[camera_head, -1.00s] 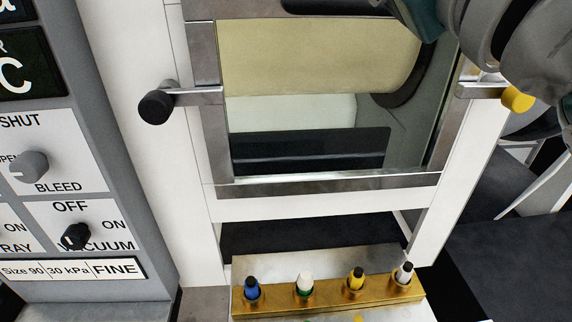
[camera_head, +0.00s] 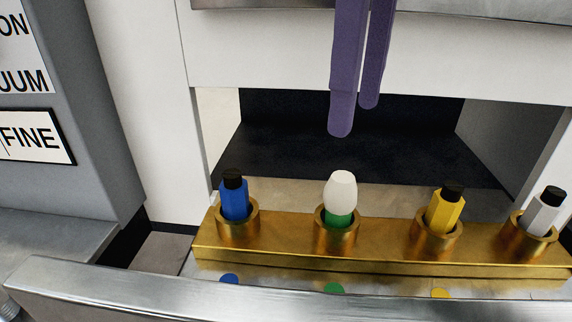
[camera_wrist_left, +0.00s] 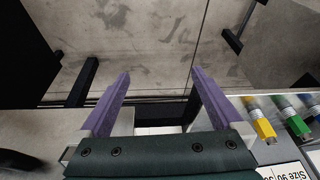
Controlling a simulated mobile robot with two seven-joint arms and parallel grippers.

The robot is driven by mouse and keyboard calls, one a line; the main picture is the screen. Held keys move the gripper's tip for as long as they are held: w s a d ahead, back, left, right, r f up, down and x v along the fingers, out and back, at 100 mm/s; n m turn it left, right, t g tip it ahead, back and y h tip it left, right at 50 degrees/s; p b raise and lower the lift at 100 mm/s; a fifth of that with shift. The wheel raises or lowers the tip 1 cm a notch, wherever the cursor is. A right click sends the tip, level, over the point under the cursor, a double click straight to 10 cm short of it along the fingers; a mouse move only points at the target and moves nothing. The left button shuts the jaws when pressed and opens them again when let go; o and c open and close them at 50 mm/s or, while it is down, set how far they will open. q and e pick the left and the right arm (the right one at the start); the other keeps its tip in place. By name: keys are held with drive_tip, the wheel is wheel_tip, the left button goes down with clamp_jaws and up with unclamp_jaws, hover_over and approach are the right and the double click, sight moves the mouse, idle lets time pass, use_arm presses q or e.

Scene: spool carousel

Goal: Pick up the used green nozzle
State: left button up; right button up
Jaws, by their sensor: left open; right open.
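The green nozzle (camera_head: 340,219) stands upright in the second brass socket from the left. A white rounded top covers its upper part, and only a green band shows above the socket rim. My right gripper (camera_head: 355,118) hangs above and slightly behind it in the picture, with two purple fingers pointing down. It is open, holds nothing and is apart from the nozzle. My left gripper (camera_wrist_left: 160,73) is open and empty in the left wrist view, over the floor.
The brass rack (camera_head: 290,245) also holds a blue nozzle (camera_head: 235,200), a yellow nozzle (camera_head: 445,213) and a white nozzle (camera_head: 543,217), each with a black tip. A metal bar (camera_head: 200,300) crosses in front. A dark recess (camera_head: 290,135) opens behind. A grey control panel stands left.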

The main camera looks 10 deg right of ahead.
hover_over(342, 180)
drive_tip(key=f, duration=0.4)
drive_tip(key=shift+s+d+f, duration=0.1)
drive_tip(key=shift+d+f, duration=0.1)
drive_tip(key=shift+d, duration=0.1)
drive_tip(key=f, duration=0.5)
drive_tip(key=shift+a+f, duration=0.2)
drive_tip(key=shift+a, duration=0.1)
clamp_jaws()
